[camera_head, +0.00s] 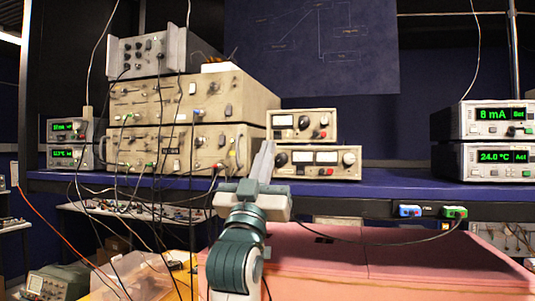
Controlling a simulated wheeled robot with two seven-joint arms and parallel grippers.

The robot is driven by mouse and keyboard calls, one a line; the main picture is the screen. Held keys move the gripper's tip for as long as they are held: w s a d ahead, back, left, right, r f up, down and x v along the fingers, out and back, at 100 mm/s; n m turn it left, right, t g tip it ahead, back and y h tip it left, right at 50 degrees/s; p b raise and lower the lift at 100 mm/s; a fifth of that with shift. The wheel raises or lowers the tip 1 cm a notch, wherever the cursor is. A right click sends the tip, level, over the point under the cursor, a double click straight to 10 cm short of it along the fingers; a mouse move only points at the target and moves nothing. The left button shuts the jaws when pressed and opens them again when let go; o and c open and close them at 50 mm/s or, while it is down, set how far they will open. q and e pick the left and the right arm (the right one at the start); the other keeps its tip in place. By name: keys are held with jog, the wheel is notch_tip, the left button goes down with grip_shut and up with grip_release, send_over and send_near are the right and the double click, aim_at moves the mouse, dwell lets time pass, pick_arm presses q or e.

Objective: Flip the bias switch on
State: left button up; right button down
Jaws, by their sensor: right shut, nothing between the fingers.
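My right gripper (264,149) is shut and empty, pointing up in front of the shelf, just left of the lower small meter unit. My left gripper is not in view. Two small beige units with dials and knobs are stacked on the shelf: the upper one (302,118) and the lower one (318,151).
Large beige rack units (170,103) with many cables fill the shelf's left. A grey box (150,57) sits on top. The dark blue shelf (395,186) is clear between the small units and the right stack. A pink foam enclosure (400,262) lies below it; a cable crosses it.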

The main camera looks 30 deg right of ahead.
jog(key=d+f+b+v, duration=0.1)
jog(key=b+v, duration=0.3)
jog(key=v, duration=0.4)
jog(key=shift+w+b, duration=0.25)
jog(key=shift+b, duration=0.05)
jog(key=shift+a, duration=0.1)
